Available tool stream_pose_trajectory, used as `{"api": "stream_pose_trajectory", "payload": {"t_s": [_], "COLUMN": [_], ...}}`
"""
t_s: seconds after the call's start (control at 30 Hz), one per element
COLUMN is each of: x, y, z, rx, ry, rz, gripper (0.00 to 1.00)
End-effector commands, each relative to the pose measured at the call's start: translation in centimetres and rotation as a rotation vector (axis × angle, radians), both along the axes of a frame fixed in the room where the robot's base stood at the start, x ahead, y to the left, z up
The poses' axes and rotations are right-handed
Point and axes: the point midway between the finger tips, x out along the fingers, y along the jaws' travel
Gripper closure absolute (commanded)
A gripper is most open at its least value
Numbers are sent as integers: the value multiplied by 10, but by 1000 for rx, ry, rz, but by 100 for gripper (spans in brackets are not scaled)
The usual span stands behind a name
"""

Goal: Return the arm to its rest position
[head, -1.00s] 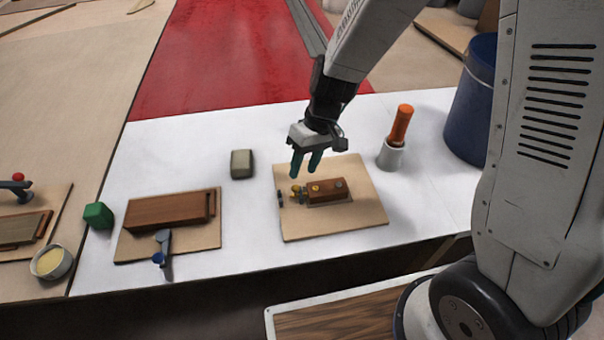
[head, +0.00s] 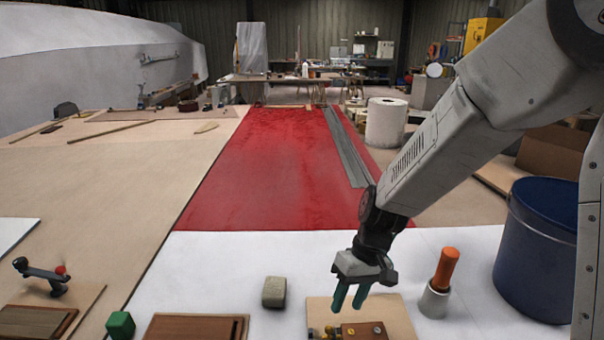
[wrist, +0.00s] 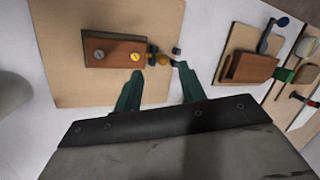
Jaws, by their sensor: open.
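My gripper (head: 350,296) is open and empty, with its two green fingers pointing down. It hangs above a light wooden board (head: 400,312) that carries a small brown wooden block with brass fittings (head: 362,331). In the wrist view the fingers (wrist: 158,80) stand apart, and the block (wrist: 113,52) lies beyond the left finger on its board (wrist: 60,85). I cannot tell the height of the fingertips above the block. My arm reaches in from the upper right of the head view.
An orange-handled tool (head: 446,268) stands in a pale cup (head: 434,301) right of the gripper, near a blue bin (head: 545,250). A grey-green block (head: 274,292) sits to the left. Further left are a green block (head: 120,325) and a brown box (head: 195,328). The red surface (head: 260,170) behind is largely clear.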

Motion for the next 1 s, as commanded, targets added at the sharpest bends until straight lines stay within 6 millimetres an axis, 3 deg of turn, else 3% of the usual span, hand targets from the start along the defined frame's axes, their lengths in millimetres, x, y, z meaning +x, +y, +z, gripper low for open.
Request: {"api": "stream_pose_trajectory", "payload": {"t_s": [0.07,0.23,0.6,0.8,1.0], "x": [-22,-52,-128,-167,-185], "y": [-9,-33,-101,-132,-144], "z": [7,44,133,165,185], "rx": [-37,-100,-249,-304,-305], "ry": [64,95,8,-102,-216], "rz": [-22,-75,-240,-329,-377], "gripper": [59,59,59,59,59]}}
